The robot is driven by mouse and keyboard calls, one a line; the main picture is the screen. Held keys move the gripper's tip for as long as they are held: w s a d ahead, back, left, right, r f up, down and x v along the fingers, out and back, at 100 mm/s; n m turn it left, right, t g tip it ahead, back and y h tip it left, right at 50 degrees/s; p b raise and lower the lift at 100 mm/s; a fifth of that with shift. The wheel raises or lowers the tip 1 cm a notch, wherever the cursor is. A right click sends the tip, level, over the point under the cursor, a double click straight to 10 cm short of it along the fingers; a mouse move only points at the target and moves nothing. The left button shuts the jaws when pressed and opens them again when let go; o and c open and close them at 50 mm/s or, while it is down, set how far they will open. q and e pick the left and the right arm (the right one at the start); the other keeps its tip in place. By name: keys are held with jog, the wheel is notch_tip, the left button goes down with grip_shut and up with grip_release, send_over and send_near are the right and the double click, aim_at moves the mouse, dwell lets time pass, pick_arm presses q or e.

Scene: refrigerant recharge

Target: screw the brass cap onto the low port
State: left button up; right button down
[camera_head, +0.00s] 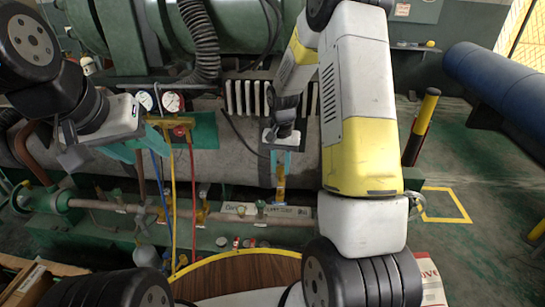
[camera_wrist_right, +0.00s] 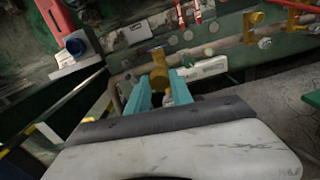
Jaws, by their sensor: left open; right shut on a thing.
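My right gripper (camera_head: 281,163) points down over the pipework, its teal fingers shut on a brass-coloured piece (camera_head: 281,185) that looks like the brass cap. In the right wrist view the fingertips (camera_wrist_right: 160,88) close around the same brass piece (camera_wrist_right: 158,62), which projects past them close to the pipe. The low port is not clearly told apart; the fingers and brass piece cover that spot, so I cannot tell whether they touch. My left gripper (camera_head: 118,150) is open at the left, near the gauges, with nothing seen in it.
Two pressure gauges (camera_head: 159,101) with blue, yellow and red hoses hang left of centre. A horizontal pipe (camera_head: 120,206) with valves and white labels runs along the green frame. A round wooden table (camera_head: 240,276) with a yellow rim stands in front.

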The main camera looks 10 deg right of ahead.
jog(key=shift+f, duration=3)
jog(key=shift+f, duration=1)
